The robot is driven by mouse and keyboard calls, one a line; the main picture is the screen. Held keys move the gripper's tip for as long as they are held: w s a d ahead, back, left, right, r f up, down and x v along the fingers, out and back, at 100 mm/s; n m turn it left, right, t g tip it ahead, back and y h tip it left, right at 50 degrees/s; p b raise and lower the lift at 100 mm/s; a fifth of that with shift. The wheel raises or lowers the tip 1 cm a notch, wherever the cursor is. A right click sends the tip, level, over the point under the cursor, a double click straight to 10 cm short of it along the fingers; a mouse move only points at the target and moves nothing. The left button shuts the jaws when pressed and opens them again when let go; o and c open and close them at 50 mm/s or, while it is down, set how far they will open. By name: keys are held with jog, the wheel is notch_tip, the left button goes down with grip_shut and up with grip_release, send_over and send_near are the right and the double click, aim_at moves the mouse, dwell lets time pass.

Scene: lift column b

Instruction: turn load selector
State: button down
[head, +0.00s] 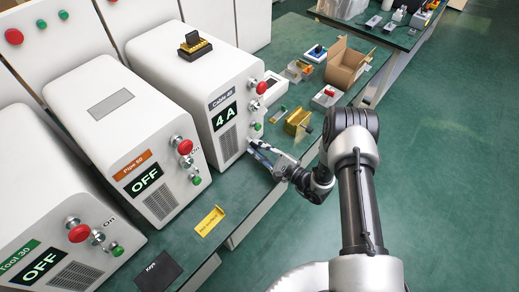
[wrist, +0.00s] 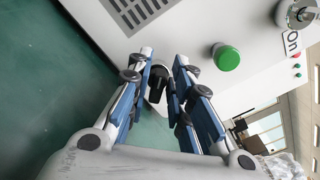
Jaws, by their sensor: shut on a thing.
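The white Cable unit (head: 205,85) has a display (head: 224,116) reading "4 A". My gripper (head: 256,150) is at the lower right of its front face. In the wrist view my gripper (wrist: 163,64) has its two blue-padded fingers on either side of a black knob (wrist: 158,80), the load selector, and is shut on it. The knob's lower part and its markings are hidden or too small to read. A green button (wrist: 226,57) is on the same face, right of the fingers. In the head view the knob is hidden by my gripper.
Units labelled Pipe (head: 115,120) and Tool (head: 45,215) stand to the left, both displays reading "OFF". A yellow sign (head: 209,221) and a black Keys card (head: 157,272) lie near the bench edge. A cardboard box (head: 346,65) and small devices are farther back. The green floor at right is clear.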

jog(key=shift+n, duration=0.3)
jog(key=c, duration=1.7)
grip_release()
jog(key=shift+o, duration=0.2)
jog(key=shift+d, duration=0.1)
jog(key=v, duration=1.2)
